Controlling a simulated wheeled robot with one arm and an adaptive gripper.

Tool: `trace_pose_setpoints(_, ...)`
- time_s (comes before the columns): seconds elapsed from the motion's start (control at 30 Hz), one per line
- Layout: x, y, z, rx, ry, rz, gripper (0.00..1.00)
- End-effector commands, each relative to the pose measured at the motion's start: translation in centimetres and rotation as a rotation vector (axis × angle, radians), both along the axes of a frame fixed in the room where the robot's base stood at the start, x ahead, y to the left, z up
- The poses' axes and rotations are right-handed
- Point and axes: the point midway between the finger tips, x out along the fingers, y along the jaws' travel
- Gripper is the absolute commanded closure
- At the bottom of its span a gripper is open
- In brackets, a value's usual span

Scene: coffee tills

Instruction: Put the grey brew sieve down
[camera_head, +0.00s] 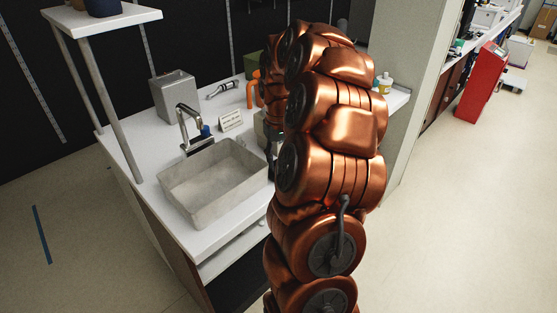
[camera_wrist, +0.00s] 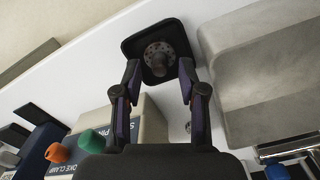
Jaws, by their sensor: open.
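In the wrist view, the grey brew sieve (camera_wrist: 160,56) shows as a small round, perforated disc with a darker knob in its middle. It appears to rest on a black square pad (camera_wrist: 134,44) on the white counter. My gripper (camera_wrist: 157,68) is open, with one finger on each side of the knob and a visible gap to both. I cannot tell how high the fingertips are above the disc. In the head view my copper arm hides the sieve, the pad and most of the gripper.
The grey sink basin (camera_head: 214,183) lies left of my arm; its edge is close on the right in the wrist view (camera_wrist: 262,84). A pale labelled box (camera_wrist: 152,128) and orange (camera_wrist: 57,153) and green (camera_wrist: 92,141) knobs are near the gripper. A tap (camera_head: 190,125) stands behind the basin.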

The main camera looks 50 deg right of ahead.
Motion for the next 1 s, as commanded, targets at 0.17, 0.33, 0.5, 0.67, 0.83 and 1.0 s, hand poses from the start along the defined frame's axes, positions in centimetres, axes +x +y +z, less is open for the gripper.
trace_pose_setpoints(0.17, 0.2, -0.1, 3.2, -0.005, -0.007, 0.000, 0.59)
trace_pose_setpoints(0.33, 0.2, -0.2, 6.3, -0.006, -0.008, -0.001, 0.59)
trace_pose_setpoints(0.5, 0.2, -0.1, 8.7, -0.004, -0.006, 0.000, 0.59)
trace_pose_setpoints(0.67, 0.1, -0.1, 10.1, -0.003, -0.004, -0.001, 0.59)
trace_pose_setpoints(0.83, 0.1, 0.0, 10.8, -0.002, -0.004, 0.000, 0.59)
trace_pose_setpoints(1.0, 0.1, 0.2, 10.9, -0.001, -0.003, 0.004, 0.59)
